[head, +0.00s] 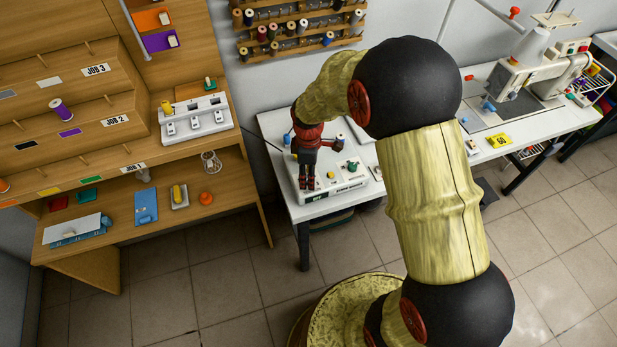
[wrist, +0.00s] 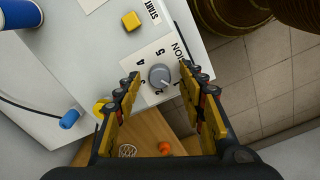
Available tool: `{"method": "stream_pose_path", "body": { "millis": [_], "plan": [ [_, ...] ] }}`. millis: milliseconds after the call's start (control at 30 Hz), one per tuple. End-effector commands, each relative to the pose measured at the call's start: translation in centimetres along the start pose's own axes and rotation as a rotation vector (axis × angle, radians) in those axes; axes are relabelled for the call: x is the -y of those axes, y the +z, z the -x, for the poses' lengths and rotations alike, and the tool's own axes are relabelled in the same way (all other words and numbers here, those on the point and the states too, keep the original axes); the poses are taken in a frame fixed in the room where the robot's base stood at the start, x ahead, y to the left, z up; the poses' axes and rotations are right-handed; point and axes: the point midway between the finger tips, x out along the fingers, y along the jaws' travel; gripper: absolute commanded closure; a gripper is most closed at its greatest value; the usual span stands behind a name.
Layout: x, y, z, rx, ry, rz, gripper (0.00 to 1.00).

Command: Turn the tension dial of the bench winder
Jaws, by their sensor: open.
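The bench winder (head: 338,192) is a low white box on the white table in the head view. In the wrist view, its tension dial (wrist: 160,76) is a small round grey knob with a pointer mark. The dial sits on a white plate printed with numbers and the partly hidden word "TENSION". My gripper (wrist: 161,78) is open, with one finger on each side of the dial and visible gaps between. Its height above the dial is hard to judge. In the head view my gripper (head: 307,182) points down over the winder's left part and hides the dial.
A yellow button (wrist: 131,20) marked START and a blue plug (wrist: 69,120) on a black cable lie near the dial. A blue spool (wrist: 20,14) stands at the corner. The wooden shelf unit (head: 225,185) is left of the table; a sewing machine (head: 530,75) is right.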

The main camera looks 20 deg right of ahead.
Motion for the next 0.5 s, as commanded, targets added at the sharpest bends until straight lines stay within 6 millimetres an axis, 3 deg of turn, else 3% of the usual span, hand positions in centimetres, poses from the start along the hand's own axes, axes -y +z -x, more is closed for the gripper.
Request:
{"method": "stream_pose_path", "body": {
  "millis": [367,500],
  "plan": [
    [-0.03,-0.02,-0.75,0.0,0.001,-0.001,0.6],
    [-0.03,-0.01,-0.75,0.0,0.001,-0.001,0.67]
  ]
}}
